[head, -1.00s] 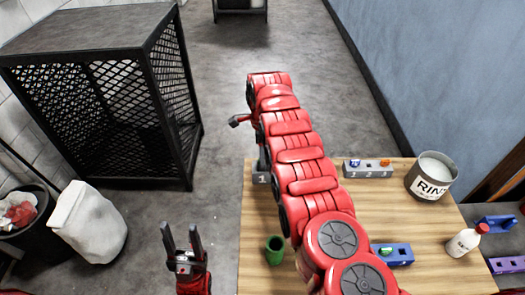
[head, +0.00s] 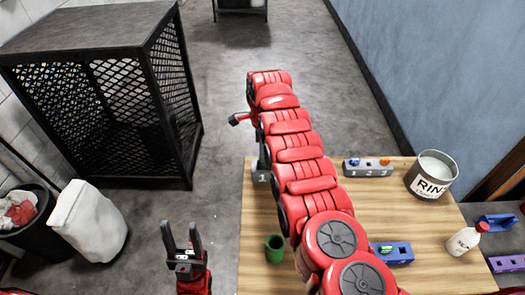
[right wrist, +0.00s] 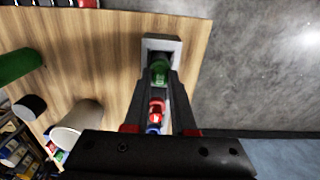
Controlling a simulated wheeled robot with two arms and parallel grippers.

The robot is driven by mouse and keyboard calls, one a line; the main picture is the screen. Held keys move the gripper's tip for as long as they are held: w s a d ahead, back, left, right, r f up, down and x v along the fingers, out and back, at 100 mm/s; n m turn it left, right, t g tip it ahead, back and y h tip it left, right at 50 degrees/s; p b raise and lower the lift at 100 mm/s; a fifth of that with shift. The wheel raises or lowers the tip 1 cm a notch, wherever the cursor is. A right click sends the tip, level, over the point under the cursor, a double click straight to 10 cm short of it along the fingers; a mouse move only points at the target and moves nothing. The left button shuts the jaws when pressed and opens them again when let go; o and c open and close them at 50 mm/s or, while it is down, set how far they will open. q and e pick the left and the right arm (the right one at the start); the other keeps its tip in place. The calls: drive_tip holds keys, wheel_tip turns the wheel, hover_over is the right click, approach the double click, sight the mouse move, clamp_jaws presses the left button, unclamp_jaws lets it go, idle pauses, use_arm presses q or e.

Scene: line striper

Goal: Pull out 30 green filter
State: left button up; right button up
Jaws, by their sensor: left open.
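A green filter (right wrist: 160,72) stands in a grey numbered block (right wrist: 160,44) at the table's edge. A red piece (right wrist: 157,108) and a blue piece (right wrist: 153,129) are in line with it, nearer the camera. In the right wrist view, my right gripper (right wrist: 161,76) has its fingertips on either side of the green filter; whether they touch it is unclear. In the head view my right arm hides the filter and most of this gripper; only part of the grey block (head: 261,177) shows. My left gripper (head: 181,228) is open and empty, left of the table.
The wooden table (head: 410,277) holds a green cup (head: 274,249), a second numbered block (head: 367,167), a blue block (head: 398,254), a rinse bucket (head: 431,176) and a white bottle (head: 464,240). A black mesh cage (head: 110,105) and white bag (head: 88,221) stand left.

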clamp_jaws()
drive_tip(key=shift+r, duration=2.95)
drive_tip(key=shift+r+p, duration=0.45)
drive_tip(key=shift+r, duration=0.7)
